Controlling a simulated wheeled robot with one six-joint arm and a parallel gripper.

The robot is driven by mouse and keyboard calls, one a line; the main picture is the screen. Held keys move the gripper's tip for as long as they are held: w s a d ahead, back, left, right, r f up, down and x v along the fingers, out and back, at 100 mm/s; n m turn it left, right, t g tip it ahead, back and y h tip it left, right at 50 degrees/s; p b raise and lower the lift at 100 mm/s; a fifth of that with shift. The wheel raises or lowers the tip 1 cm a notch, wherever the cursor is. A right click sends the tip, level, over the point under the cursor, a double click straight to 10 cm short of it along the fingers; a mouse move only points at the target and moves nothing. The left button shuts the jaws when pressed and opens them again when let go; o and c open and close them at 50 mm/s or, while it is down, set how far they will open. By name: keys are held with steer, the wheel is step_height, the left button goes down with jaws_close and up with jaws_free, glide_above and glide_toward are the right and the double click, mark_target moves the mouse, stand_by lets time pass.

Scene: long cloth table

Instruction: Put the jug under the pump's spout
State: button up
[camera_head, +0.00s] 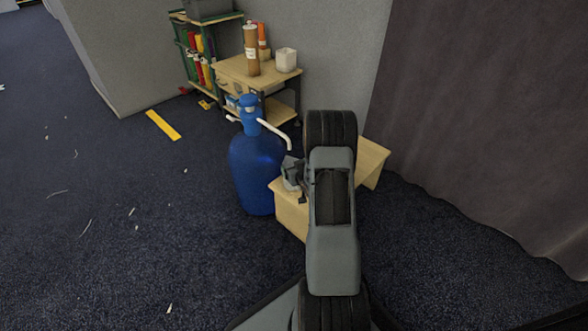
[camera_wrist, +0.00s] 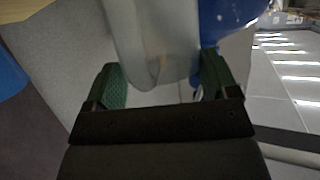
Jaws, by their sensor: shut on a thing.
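The blue water bottle (camera_head: 255,170) stands on the floor left of a low wooden bench, with a blue pump (camera_head: 250,112) on top. Its pale spout (camera_head: 275,131) reaches right and down, ending just above my gripper (camera_head: 296,177). In the wrist view my gripper (camera_wrist: 162,82) has its green-padded fingers on either side of a grey, translucent part of the jug (camera_wrist: 155,40), which looks like its handle. Most of the jug is hidden behind my arm or too small to make out in the head view. Blue shows beyond the jug in the wrist view (camera_wrist: 228,22).
The low wooden bench (camera_head: 371,160) lies under and behind my arm. A wooden trolley (camera_head: 235,72) with a brown cylinder (camera_head: 251,50) and a white container (camera_head: 286,60) stands behind the bottle. A dark curtain (camera_head: 480,120) hangs at right. The carpet at left is mostly clear.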

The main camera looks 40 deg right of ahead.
steer(key=o, duration=1.2)
steer(key=shift+f, duration=0.1)
steer(key=r+p+v, duration=0.1)
steer(key=p+v, duration=0.3)
steer(key=v, duration=0.8)
steer(key=a+r+n+g, duration=0.1)
steer(key=a+r+g, duration=0.5)
steer(key=a+r, duration=0.5)
steer(key=s+a+r+g+y, duration=0.1)
steer(key=s+a+r, duration=0.1)
steer(key=s+a, duration=0.2)
steer(key=s+a+r+n+g+y, duration=0.1)
steer(key=s+a+r+g, duration=0.1)
steer(key=s+a+r, duration=0.1)
steer(key=s+a+r+g, duration=0.1)
steer(key=s+a+r, duration=0.2)
steer(key=s+a, duration=0.2)
steer(key=shift+s+a+g+y, duration=0.15)
steer(key=shift+a+g+y, duration=0.2)
steer(key=shift+a, duration=0.35)
